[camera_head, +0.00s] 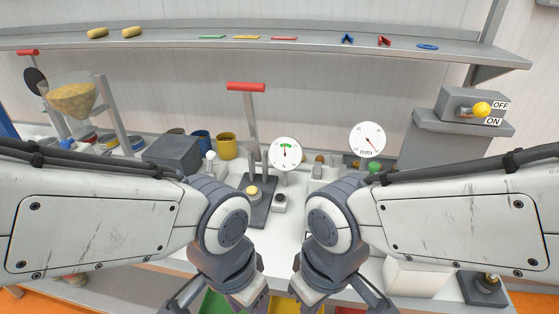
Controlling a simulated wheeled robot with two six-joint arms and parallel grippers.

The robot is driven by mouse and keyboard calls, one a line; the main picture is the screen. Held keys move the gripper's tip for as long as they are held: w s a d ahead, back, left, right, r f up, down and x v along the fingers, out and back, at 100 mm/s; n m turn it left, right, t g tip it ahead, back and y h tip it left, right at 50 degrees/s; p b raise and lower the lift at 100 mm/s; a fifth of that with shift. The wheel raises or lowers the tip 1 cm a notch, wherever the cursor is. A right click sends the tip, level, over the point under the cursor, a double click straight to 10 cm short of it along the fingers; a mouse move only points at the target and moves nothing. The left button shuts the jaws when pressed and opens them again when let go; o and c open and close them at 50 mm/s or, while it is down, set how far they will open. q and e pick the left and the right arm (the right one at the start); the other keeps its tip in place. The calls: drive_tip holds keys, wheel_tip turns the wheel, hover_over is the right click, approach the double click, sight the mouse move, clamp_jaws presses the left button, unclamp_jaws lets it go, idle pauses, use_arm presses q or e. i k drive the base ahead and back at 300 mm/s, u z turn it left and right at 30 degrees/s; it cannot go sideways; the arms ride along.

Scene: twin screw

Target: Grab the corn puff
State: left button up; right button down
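Two tan-yellow, puff-shaped pieces lie on the upper shelf at the far left: one corn puff (97,33) and, to its right, a second corn puff (132,32). My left gripper (215,303) and my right gripper (342,303) are at the bottom edge of the view, pointing down, far below and to the right of the puffs. Parts of both grippers spread apart, but the fingertips are cut off by the frame, so their opening does not show. No held object is visible.
A hopper (72,100) of yellow grains stands at left. A red-handled press (246,87), a force dial (284,153) and a mm dial (367,140) stand on the bench. An ON/OFF switch box (455,106) is at right. Coloured bins (283,306) lie below.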

sight(253, 190)
drive_tip(key=u, duration=1.85)
drive_tip(key=i, duration=0.85)
drive_tip(key=z, duration=1.65)
